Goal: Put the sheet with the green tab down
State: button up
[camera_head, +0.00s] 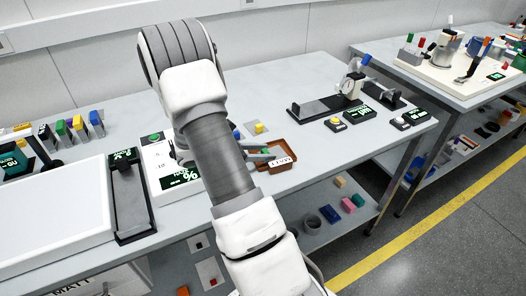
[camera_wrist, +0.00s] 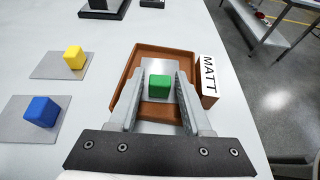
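The green tab (camera_wrist: 159,85) is a small block on a pale grey sheet (camera_wrist: 160,68). The sheet lies inside a brown tray (camera_wrist: 122,101), within its rim. My gripper (camera_wrist: 161,76) is over the tray with one finger on each side of the green tab. The fingers are apart, and a narrow gap seems to show beside the tab. A white label reading MATT (camera_wrist: 208,72) is on the tray's right side.
Sheets with a yellow tab (camera_wrist: 74,57) and a blue tab (camera_wrist: 41,111) lie on the table left of the tray. A dial gauge stand (camera_head: 350,86) stands farther back. A white box with a green button (camera_head: 153,137) is at left. The table's front edge is close to the tray.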

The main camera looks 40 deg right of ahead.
jog(key=shift+o, duration=0.6)
jog(key=shift+r, duration=0.25)
jog(key=p+v, duration=0.1)
jog(key=v, duration=1.1)
jog(key=shift+s, duration=0.1)
jog(key=s+a+r+m+t+y, duration=0.5)
jog(key=s+a+r+m+y, duration=0.1)
jog(key=s+a+r+m, duration=0.1)
jog(key=s+a+r+m+t+y, duration=0.4)
jog(key=s+a+r, duration=0.5)
jog(key=a, duration=0.5)
jog(key=shift+r+m+t+y, duration=0.4)
jog(key=shift+r+m+y, duration=0.6)
jog(key=shift+m+y, duration=0.55)
